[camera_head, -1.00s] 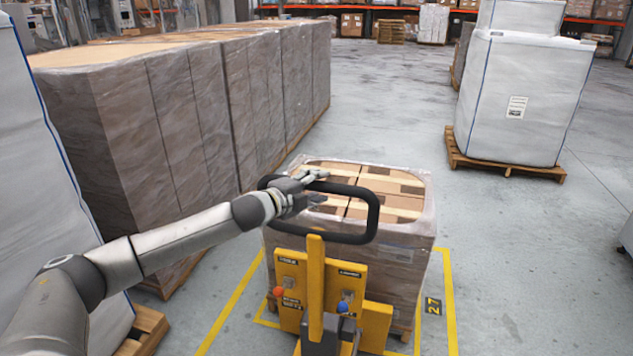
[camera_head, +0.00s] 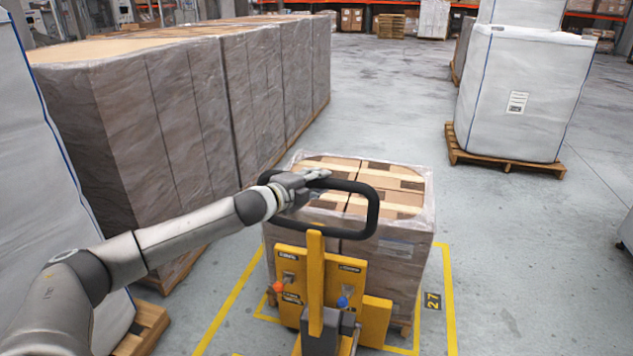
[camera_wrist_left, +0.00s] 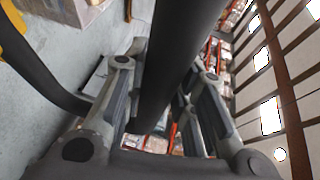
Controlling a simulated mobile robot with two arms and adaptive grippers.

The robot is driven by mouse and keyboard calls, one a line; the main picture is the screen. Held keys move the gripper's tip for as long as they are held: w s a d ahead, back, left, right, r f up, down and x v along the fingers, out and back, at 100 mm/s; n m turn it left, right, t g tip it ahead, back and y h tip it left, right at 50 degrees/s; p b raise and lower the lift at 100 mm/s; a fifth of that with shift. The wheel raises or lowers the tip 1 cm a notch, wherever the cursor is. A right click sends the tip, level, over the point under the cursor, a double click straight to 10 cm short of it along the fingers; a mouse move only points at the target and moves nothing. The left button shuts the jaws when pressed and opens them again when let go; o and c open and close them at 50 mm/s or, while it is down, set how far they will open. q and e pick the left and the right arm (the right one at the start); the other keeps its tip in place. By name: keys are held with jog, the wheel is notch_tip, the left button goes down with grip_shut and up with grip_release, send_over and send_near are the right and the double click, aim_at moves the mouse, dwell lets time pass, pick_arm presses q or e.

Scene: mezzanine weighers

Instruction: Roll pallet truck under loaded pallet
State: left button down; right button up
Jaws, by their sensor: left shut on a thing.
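The yellow pallet truck (camera_head: 316,280) stands in front of me, its black loop handle (camera_head: 372,212) raised toward me. The loaded pallet, a wrapped stack of cartons (camera_head: 392,250), is right behind the truck, inside a yellow floor marking. My left gripper (camera_head: 312,178) is shut on the upper left part of the handle loop. In the left wrist view the black handle bar (camera_wrist_left: 172,70) runs between the fingers (camera_wrist_left: 165,100). The truck's forks are hidden by its body and the load. My right gripper is out of view.
A long row of tall wrapped pallets (camera_head: 170,120) stands on the left. A white bulk bag (camera_head: 520,95) on a wooden pallet (camera_head: 508,160) is at the right. A nearer white bag (camera_head: 40,190) is at the left edge. The floor (camera_head: 395,95) beyond the load is clear.

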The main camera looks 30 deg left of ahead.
pick_arm(q)
jog(key=shift+s+d+f, duration=0.2)
jog(key=shift+s+f, duration=0.1)
jog(key=shift+s, duration=0.15)
jog(key=shift+s+r, duration=0.2)
jog(key=shift+s, duration=0.1)
jog(key=c, duration=1.6)
grip_release()
jog(key=shift+s+r, duration=0.1)
jog(key=shift+o, duration=2.2)
jog(key=shift+w, duration=0.3)
